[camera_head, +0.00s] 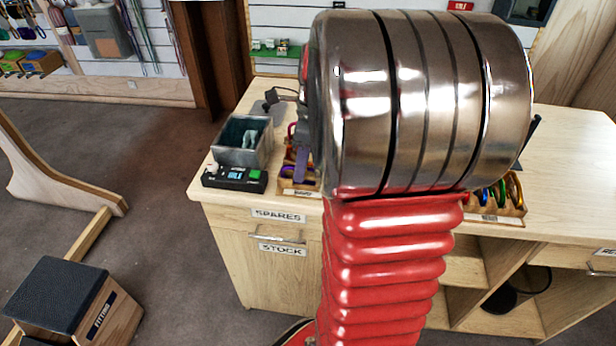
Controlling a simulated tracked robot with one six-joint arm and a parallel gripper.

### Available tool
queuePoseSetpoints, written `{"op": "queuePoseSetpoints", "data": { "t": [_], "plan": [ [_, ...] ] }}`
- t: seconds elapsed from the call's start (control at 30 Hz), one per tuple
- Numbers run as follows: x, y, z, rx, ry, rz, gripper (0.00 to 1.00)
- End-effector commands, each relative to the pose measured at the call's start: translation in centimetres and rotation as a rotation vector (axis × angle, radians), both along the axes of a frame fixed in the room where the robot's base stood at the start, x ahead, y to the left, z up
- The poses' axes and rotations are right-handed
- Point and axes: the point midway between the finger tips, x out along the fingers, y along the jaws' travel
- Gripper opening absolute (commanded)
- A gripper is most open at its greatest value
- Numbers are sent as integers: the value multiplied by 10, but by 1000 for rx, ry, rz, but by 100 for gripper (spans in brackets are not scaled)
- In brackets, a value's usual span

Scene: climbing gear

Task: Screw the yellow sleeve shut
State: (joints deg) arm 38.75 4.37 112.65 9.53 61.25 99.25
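The yellow sleeve does not show; my own steel and red arm covers the middle of the view and the worktop behind it. A dark grey part and a purple-grey bar show just left of my arm, above a wooden tray (287,187). I cannot tell whether they belong to my gripper. No pair of fingertips can be made out, so its opening and anything in it are hidden.
The wooden workbench (570,150) carries a grey bin (243,156), a black device (235,178) with a green button, and a rack of coloured carabiners (515,208) at right. The right worktop is mostly clear. A black-topped box (62,292) stands on the floor.

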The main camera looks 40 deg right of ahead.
Motion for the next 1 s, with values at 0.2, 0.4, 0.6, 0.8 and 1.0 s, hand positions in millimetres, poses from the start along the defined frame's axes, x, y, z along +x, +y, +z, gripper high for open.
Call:
{"op": "queuePoseSetpoints", "data": {
  "t": [0.2,0.4,0.6,0.8,1.0],
  "plan": [
    [-2,3,0,0,0,0,34],
    [-3,5,0,0,0,0,34],
    [-4,6,0,0,0,0,34],
    [-5,6,-4,2,1,0,34],
    [-5,6,-9,2,2,0,34]
  ]
}}
